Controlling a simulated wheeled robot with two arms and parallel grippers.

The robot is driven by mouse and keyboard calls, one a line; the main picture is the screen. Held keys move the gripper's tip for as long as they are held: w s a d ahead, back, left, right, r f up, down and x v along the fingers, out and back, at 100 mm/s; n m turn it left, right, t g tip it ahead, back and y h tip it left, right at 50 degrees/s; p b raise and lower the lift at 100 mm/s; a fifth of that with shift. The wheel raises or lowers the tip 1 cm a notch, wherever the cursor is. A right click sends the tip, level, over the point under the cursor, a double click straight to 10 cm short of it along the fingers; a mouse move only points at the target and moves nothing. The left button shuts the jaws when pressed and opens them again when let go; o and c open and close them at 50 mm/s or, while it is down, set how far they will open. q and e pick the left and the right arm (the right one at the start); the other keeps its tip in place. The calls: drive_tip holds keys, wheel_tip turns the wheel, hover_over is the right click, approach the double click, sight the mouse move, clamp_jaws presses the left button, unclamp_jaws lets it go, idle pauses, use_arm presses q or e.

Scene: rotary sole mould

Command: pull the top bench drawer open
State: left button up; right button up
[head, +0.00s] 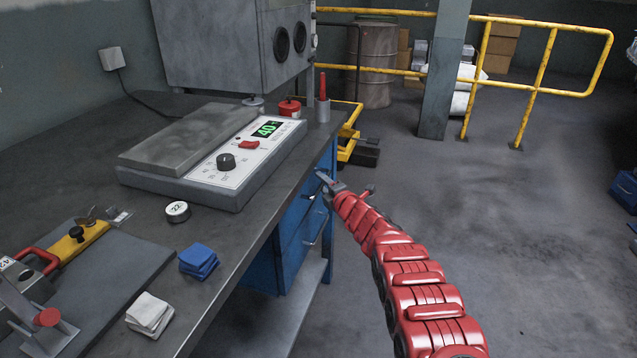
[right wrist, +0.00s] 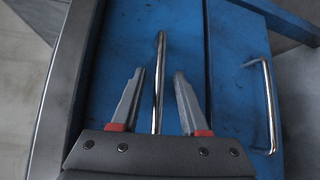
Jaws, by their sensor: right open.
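The top bench drawer (head: 298,208) is a blue front under the dark bench top and looks closed. In the right wrist view the drawer front (right wrist: 112,75) fills the middle. Its silver bar handle (right wrist: 157,95) stands between the two fingers of my right gripper (right wrist: 159,73). The fingers are open, one on each side of the bar, with gaps on both sides. In the head view my right gripper (head: 330,184) is at the drawer front, and the top handle is largely hidden there. My left gripper is not in view.
A lower blue drawer with its own silver handle (right wrist: 268,105) lies beside the top one. On the bench top (head: 225,225) stand a grey heated press (head: 215,155), a blue cloth stack (head: 198,261) and a white one (head: 150,314).

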drive_tip(key=shift+s, duration=0.1)
clamp_jaws()
idle(1.2)
